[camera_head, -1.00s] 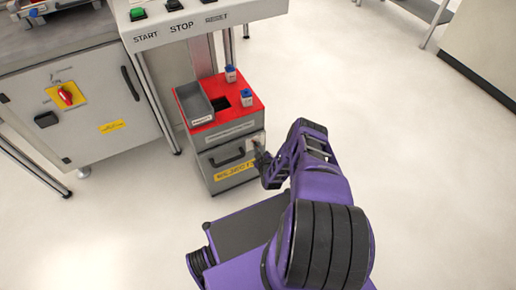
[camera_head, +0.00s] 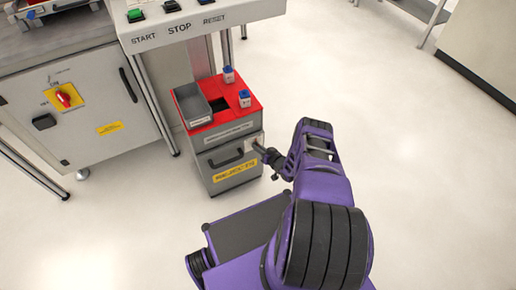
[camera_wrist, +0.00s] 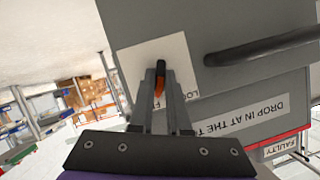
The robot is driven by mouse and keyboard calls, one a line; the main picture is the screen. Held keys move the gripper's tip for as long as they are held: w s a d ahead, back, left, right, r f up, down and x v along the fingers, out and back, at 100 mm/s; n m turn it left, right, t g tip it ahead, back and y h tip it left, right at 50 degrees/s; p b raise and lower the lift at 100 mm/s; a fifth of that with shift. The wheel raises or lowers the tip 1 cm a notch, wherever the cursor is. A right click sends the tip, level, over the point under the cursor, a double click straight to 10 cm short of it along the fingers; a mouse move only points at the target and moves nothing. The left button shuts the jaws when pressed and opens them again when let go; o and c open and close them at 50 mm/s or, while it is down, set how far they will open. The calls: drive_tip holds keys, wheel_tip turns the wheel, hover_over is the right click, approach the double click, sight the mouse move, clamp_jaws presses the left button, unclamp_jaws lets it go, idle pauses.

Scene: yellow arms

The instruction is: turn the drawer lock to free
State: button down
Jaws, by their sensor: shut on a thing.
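The drawer lock (camera_wrist: 161,66) is a small dark knob with an orange part below it, on a white plate (camera_wrist: 181,57) with partly hidden lettering. In the head view the plate sits at the upper right of the grey drawer front (camera_head: 221,163). The drawer looks shut and has a dark bar handle (camera_head: 226,160), which also shows in the wrist view (camera_wrist: 262,46). My gripper (camera_wrist: 161,82) is shut on the lock knob; its fingers hide part of the knob and the lettering. In the head view my gripper (camera_head: 259,149) reaches the plate from the right.
The cabinet's red top (camera_head: 236,114) holds a grey bin (camera_head: 193,104) and two small blue-capped containers (camera_head: 228,75) (camera_head: 245,98). A button panel (camera_head: 200,22) overhangs behind. A larger grey cabinet (camera_head: 85,115) stands left. The floor to the right is clear.

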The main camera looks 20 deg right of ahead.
drive_tip(key=shift+d+m+y, duration=0.1)
drive_tip(key=shift+m+y, duration=0.6)
drive_tip(key=shift+m, duration=0.4)
drive_tip(key=c, duration=0.9)
unclamp_jaws()
